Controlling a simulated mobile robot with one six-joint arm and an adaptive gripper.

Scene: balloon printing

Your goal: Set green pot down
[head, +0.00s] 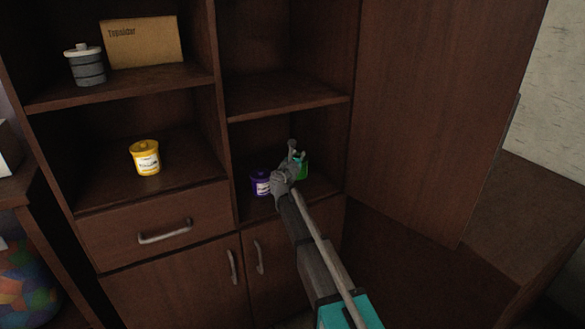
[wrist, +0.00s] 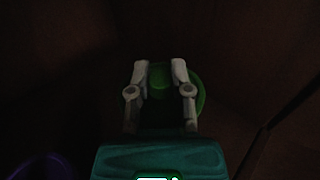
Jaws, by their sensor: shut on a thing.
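The green pot (head: 303,166) is in the lower right compartment of the brown shelf, mostly hidden behind my gripper (head: 293,160). In the wrist view the green pot (wrist: 187,80) shows its round lid between and around the two fingers of my gripper (wrist: 160,75). The gripper is shut on the pot. I cannot tell whether the pot's base touches the shelf board.
A purple pot (head: 260,183) stands just left of my gripper in the same compartment; its dim edge shows in the wrist view (wrist: 45,168). A yellow pot (head: 146,160) stands in the left compartment. A grey pot (head: 86,68) and a cardboard box (head: 142,42) are above it.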

